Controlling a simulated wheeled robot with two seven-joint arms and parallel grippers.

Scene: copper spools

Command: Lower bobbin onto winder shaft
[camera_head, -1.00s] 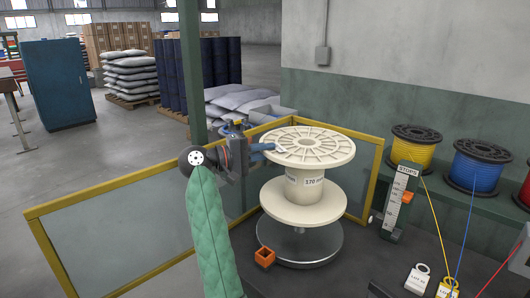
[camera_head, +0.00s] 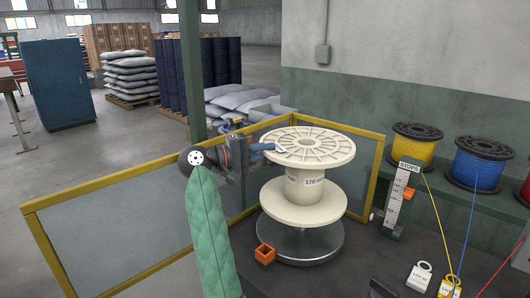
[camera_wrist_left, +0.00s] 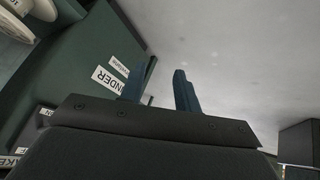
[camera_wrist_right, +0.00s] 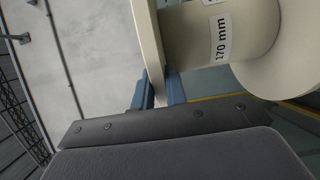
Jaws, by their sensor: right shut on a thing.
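The cream bobbin (camera_head: 304,186), labelled 170 mm, is upright above the winder's round metal disc (camera_head: 318,246). A gap shows between its lower flange and the disc. A thin piece of shaft (camera_head: 300,231) shows in that gap; how far it reaches into the bore is hidden. My right gripper (camera_head: 268,147) is shut on the left edge of the bobbin's top flange. In the right wrist view its fingers (camera_wrist_right: 158,92) pinch the flange, with the bobbin (camera_wrist_right: 215,40) above. My left gripper (camera_wrist_left: 160,88) is open and empty in the left wrist view.
A yellow-framed guard (camera_head: 110,235) stands behind and left of the winder. An orange block (camera_head: 265,254) lies beside the disc. A STOPS scale (camera_head: 398,200) stands to the right. Yellow (camera_head: 417,146) and blue (camera_head: 480,166) spools sit on a shelf behind, trailing strands forward.

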